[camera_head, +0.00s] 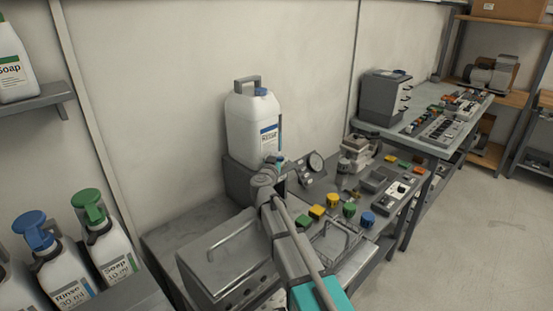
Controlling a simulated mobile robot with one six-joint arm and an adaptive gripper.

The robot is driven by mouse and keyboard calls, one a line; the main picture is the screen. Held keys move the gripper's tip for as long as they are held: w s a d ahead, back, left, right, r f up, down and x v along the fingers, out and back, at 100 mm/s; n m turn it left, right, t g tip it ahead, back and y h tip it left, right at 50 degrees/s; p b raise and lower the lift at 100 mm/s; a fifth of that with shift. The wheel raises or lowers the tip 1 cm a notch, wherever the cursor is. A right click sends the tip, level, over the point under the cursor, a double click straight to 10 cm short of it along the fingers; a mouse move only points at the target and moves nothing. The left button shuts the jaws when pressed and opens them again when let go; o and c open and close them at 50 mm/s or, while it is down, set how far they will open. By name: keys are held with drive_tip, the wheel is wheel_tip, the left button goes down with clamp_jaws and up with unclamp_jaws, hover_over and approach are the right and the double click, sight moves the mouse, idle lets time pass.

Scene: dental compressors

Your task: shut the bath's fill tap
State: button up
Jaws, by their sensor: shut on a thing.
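The bath appears to be the grey metal box (222,254) with a bar handle on its lid, on the bench at lower centre. A white Rinse canister (246,125) with a blue cap stands upright on a grey block behind it. My arm reaches up from the bottom edge, and my gripper (275,165) is at the canister's lower right front. It is shut on a small part there, apparently the fill tap, mostly hidden by my wrist. I cannot tell the tap's handle position.
Yellow, green and blue knobs (333,200) line the bench panel. Rinse (62,270) and Soap (108,246) pump bottles stand at lower left. A second bench (420,138) is behind. The floor at right is clear.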

drive_tip(key=shift+w+h, duration=0.2)
drive_tip(key=shift+h, duration=0.1)
drive_tip(key=o, duration=1)
drive_tip(key=shift+o, duration=0.2)
drive_tip(key=shift+s, duration=0.15)
